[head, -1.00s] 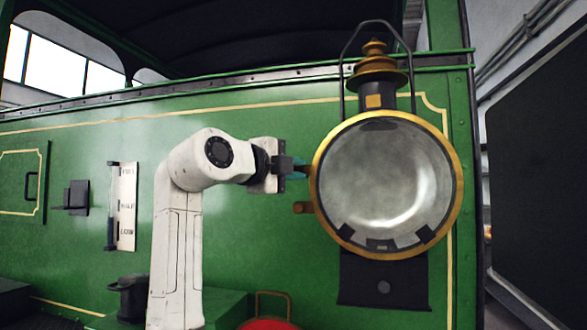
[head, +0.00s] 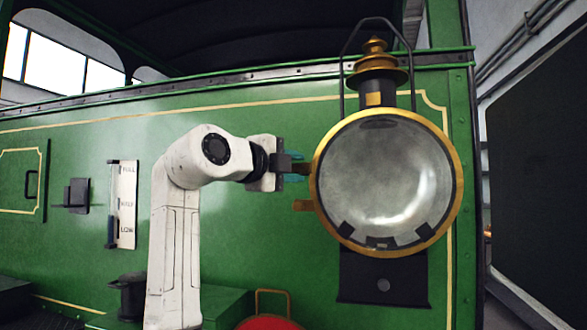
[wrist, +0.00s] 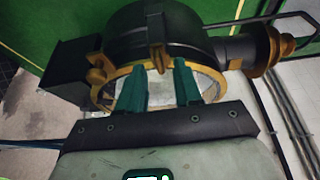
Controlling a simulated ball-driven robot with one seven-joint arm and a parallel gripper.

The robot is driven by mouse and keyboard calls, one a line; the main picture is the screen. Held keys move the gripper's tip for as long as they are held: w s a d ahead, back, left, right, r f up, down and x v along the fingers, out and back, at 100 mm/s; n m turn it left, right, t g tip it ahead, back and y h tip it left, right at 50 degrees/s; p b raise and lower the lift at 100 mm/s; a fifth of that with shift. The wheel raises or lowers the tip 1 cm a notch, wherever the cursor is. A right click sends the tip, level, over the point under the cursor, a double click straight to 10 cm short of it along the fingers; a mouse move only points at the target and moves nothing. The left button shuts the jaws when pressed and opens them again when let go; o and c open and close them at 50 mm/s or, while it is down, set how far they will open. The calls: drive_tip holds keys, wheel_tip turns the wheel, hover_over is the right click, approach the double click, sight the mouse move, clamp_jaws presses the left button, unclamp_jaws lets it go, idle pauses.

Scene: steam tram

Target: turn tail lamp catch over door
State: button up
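The tail lamp (head: 385,118) is mounted on the green wall. Its round glass door (head: 385,180) has a brass rim and looks shut. My gripper (head: 301,168) is at the lamp's left edge, with its fingers pointing at the rim. In the wrist view my gripper (wrist: 160,72) is open, its teal fingertips apart in front of the door rim. A brass fitting (wrist: 155,45) crosses the lamp body and rim, seen between and beyond the fingertips; it may be the catch. Contact is unclear.
The chimney (head: 378,75) and wire handle (head: 345,75) rise above the lamp. A dark bracket (head: 383,280) is beneath it. A gauge plate (head: 126,205) and black fitting (head: 72,196) are on the wall at left. A red object (head: 268,323) is low down.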

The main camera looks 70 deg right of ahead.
drive_tip(key=v, duration=1)
drive_tip(key=shift+a+b, duration=0.2)
drive_tip(key=shift+b, duration=0.2)
drive_tip(key=shift+w, duration=0.1)
drive_tip(key=w+f+n+t+y+p, duration=0.1)
drive_tip(key=w+f+n+t, duration=0.25)
drive_tip(key=f+n, duration=0.45)
drive_tip(key=w+f+n+t+y+p, duration=0.15)
drive_tip(key=w+f+n, duration=0.25)
drive_tip(key=f, duration=0.8)
drive_tip(key=w+f+n+t+y, duration=0.1)
drive_tip(key=w+f+n+t, duration=0.4)
drive_tip(key=f, duration=0.6)
drive_tip(key=s+a+f+n+y+p, duration=0.1)
drive_tip(key=s+a+f+n+y, duration=0.3)
drive_tip(key=f, duration=0.5)
drive_tip(key=s+a+f+n+y, duration=0.1)
drive_tip(key=a+f+n, duration=0.1)
drive_tip(key=f+n, duration=0.55)
drive_tip(key=s+a+f+n+g+y+p, duration=0.1)
drive_tip(key=s+a+f+n+y, duration=0.3)
drive_tip(key=s+a+f, duration=0.3)
drive_tip(key=s+a+f+n+g+y+p, duration=0.1)
drive_tip(key=s+a+f+n+y, duration=0.3)
drive_tip(key=s+f, duration=0.9)
drive_tip(key=s+a+n+g, duration=0.1)
drive_tip(key=s+a+n, duration=0.1)
drive_tip(key=a+n, duration=0.1)
drive_tip(key=shift+a, duration=0.5)
